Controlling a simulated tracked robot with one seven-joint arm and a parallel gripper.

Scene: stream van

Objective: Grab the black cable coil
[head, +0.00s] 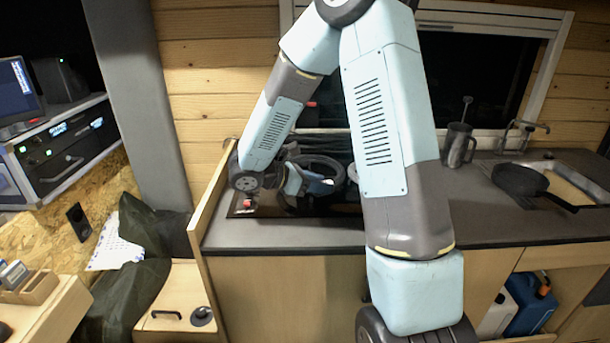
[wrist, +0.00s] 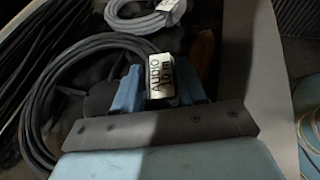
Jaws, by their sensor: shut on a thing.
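The black cable coil (wrist: 42,85) is a dark looped cable with a white printed tag (wrist: 162,76), in the wrist view. My gripper (wrist: 160,88) has its blue fingers on either side of the tagged part of the coil, shut on it. The fingers partly hide the grip. In the head view my gripper (head: 308,182) is at the dark ring of the coil (head: 320,160), over the counter's left part. I cannot tell whether the coil is clear of what lies below.
A lighter grey coil (wrist: 145,18) with a tag lies just beyond in the wrist view, and black cables (wrist: 22,50) run at left. In the head view a metal mug (head: 458,145) and a dark pan (head: 520,180) stand right on the counter (head: 480,215). A wooden panel (head: 207,215) edges its left.

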